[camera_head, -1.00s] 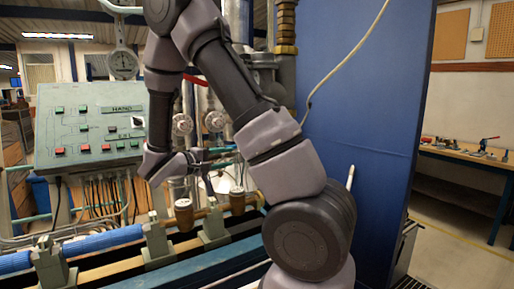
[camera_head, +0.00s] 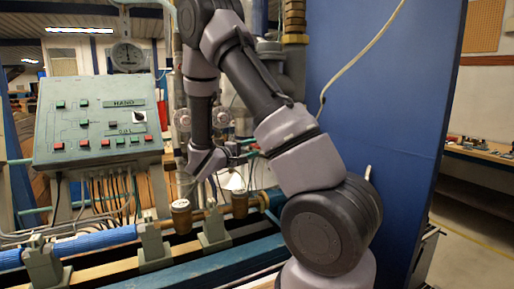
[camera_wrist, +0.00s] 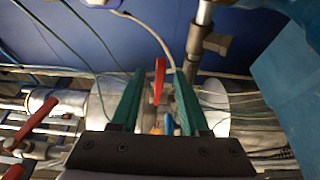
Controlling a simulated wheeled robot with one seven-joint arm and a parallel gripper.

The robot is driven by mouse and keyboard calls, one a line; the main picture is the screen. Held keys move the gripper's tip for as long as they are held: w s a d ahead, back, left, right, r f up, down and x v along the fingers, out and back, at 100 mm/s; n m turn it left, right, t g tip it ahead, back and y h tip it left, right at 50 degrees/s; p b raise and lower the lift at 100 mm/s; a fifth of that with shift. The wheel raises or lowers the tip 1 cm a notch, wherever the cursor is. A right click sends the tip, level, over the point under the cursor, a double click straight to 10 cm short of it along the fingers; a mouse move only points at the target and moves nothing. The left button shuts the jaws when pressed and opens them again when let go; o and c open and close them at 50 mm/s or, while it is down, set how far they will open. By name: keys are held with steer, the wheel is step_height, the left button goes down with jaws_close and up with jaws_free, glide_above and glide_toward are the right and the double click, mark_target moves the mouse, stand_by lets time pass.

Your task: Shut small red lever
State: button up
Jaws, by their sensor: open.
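A small red lever (camera_wrist: 159,80) stands upright in the wrist view, between the two green fingers of my gripper (camera_wrist: 156,100). It appears apart from both fingers, with a gap on each side. A second, larger red lever (camera_wrist: 36,124) lies slanted at the lower left of the wrist view, on a metal pipe. In the head view my gripper (camera_head: 246,148) points right, in among the pipes behind my arm. I cannot make out either lever clearly there. My gripper is open and holds nothing.
A control panel (camera_head: 98,120) with red and green buttons stands at left. A tall blue panel (camera_head: 385,110) rises at right. Metal pipes (camera_head: 290,65) stand behind my arm.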

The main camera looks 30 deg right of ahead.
steer(key=shift+x, duration=1.15)
jaws_close()
stand_by(0.6)
